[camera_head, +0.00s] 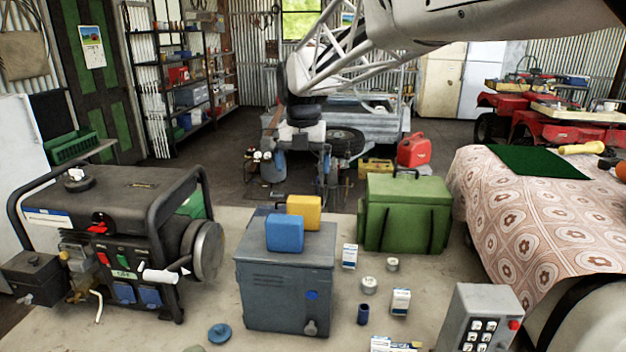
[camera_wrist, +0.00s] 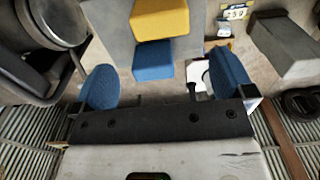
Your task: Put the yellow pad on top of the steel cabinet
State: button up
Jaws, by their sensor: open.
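The yellow pad (camera_head: 304,212) is a small block that stands on the grey steel cabinet (camera_head: 290,290), toward the right rear of its top. A blue pad (camera_head: 285,233) stands just in front of it and hides part of it. The wrist view shows the yellow pad (camera_wrist: 160,18) and the blue pad (camera_wrist: 153,60) in a row, with the bare cabinet top (camera_wrist: 113,30) to their left. My gripper (camera_head: 303,178) is open and empty, pointing down above and behind the pads. Its blue fingertips (camera_wrist: 165,85) are wide apart, with neither pad between them.
A generator (camera_head: 120,230) stands left of the cabinet and a green case (camera_head: 404,215) right and behind. Small tins and boxes (camera_head: 369,285) lie to the right. A grey keypad box (camera_head: 482,318) is at the front right. A cloth-covered surface (camera_head: 545,205) is farther right.

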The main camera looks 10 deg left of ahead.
jog(key=shift+r, duration=1.2)
jog(key=shift+d, duration=0.1)
jog(key=s+d+f+m+t, duration=0.1)
jog(key=s+d+f+m, duration=0.1)
jog(key=s+d+m, duration=1.45)
jog(key=s+d+f+m, duration=0.5)
jog(key=s+d+m, duration=0.1)
jog(key=s+m, duration=0.3)
jog(key=s+d+f+m+t, duration=0.1)
jog(key=s+d+f+m, duration=0.5)
jog(key=s+m, duration=0.4)
jog(key=shift+s+d+f+m+t, duration=0.2)
jog(key=shift+s+d+m+t, duration=0.05)
jog(key=shift+d+m+t, duration=0.1)
